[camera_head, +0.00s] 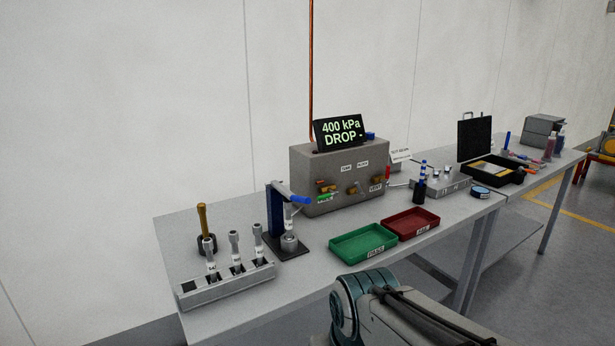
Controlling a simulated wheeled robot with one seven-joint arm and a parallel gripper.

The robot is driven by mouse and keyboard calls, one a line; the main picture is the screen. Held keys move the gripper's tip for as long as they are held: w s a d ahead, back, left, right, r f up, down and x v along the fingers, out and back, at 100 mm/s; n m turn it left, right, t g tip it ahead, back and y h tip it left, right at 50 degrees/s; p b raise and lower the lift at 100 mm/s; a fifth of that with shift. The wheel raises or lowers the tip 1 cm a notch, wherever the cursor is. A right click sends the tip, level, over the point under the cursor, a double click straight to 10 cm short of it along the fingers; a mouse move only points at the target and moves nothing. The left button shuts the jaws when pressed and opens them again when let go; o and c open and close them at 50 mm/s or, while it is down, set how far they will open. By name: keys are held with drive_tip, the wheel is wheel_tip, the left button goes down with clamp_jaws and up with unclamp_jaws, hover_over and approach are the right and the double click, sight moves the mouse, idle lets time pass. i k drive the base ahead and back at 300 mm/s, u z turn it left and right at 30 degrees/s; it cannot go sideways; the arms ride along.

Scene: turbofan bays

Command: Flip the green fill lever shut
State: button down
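The grey test box (340,162) stands on the bench against the wall, with a display (340,131) on top reading "400 kPa DROP -". The small green lever (325,198) is low at the left of its front face, partly beside the blue handle of a stand. It looks roughly level and sideways, but its exact angle is too small to tell. A red lever (388,174) is at the box's right edge, by a "VENT" label. Part of my arm shows at the bottom; my gripper is not in view.
A dark blue stand with a blue handle (293,194) stands just left of the box. A green tray (362,244) and a red tray (411,223) lie in front. A grey rack (227,285) with several fittings sits at the left front. Bare bench lies around the trays.

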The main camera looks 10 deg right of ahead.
sight(324, 197)
drive_tip(key=k, duration=0.5)
drive_tip(key=z, duration=0.9)
drive_tip(key=i, duration=1.3)
drive_tip(key=u, duration=0.6)
drive_tip(key=i, duration=0.4)
drive_tip(key=u, duration=0.35)
drive_tip(key=k, duration=0.5)
drive_tip(key=u, duration=0.7)
drive_tip(key=i, duration=0.65)
drive_tip(key=u, duration=0.05)
